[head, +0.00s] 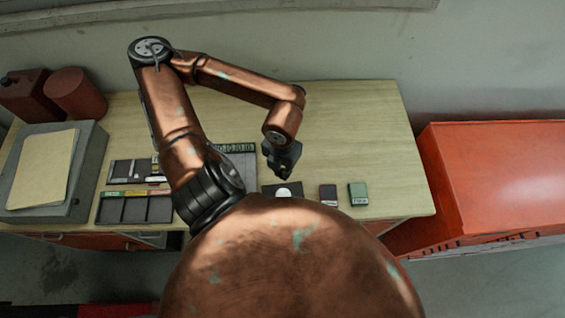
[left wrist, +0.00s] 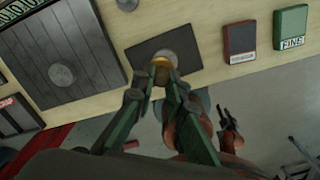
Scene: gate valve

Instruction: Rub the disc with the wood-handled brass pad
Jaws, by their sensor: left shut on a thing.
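My left gripper (head: 282,160) reaches down over the front middle of the table. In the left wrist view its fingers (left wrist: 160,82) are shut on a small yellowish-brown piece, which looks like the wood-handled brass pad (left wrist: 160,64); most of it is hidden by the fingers. A pale grey disc (head: 283,192) lies on a dark mat (head: 268,189). In the left wrist view the held pad overlaps the disc (left wrist: 168,56); I cannot tell whether they touch. A dark part that seems to be my right gripper (left wrist: 230,125) hangs low there, too small to read.
A red-and-dark block (head: 328,194) and a green block marked FINE (head: 358,193) stand right of the mat. A grooved grey board (left wrist: 38,52) with another round grey piece (left wrist: 62,75) is left. A compartment tray (head: 133,209) lies farther left. The table's right end is clear.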

